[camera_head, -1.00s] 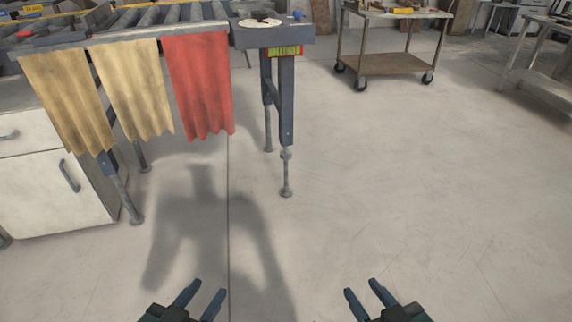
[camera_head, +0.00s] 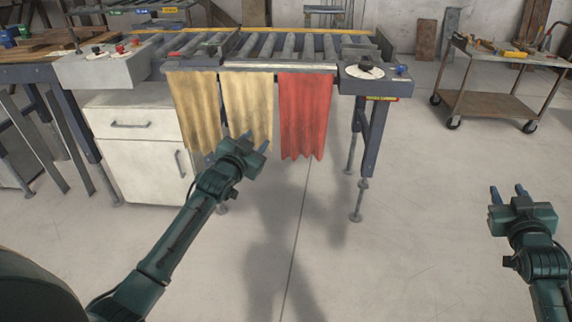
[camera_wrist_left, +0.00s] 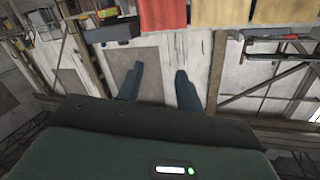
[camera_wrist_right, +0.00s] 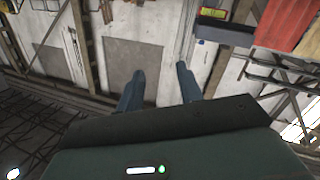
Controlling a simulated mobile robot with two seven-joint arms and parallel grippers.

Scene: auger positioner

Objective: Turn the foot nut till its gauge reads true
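A roller conveyor (camera_head: 352,45) stands on blue-grey legs, with a round foot on a thin rod under the right front leg. A small collar, which looks like the foot nut (camera_head: 363,184), sits at the top of that rod. A white dial (camera_head: 365,71) lies on the conveyor's right end block, and a yellow-green strip (camera_head: 382,98) shows below it; I cannot read either. My left gripper (camera_head: 256,141) is open and empty, in front of the cloth flaps and left of the leg. My right gripper (camera_head: 507,190) is open and empty, well right of the leg.
Two tan flaps (camera_head: 246,105) and a red flap (camera_head: 305,115) hang from the conveyor's front. A white cabinet (camera_head: 140,150) stands at left beside a workbench (camera_head: 30,70). A tool cart (camera_head: 500,85) is at back right. The floor (camera_head: 420,220) before the leg is clear.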

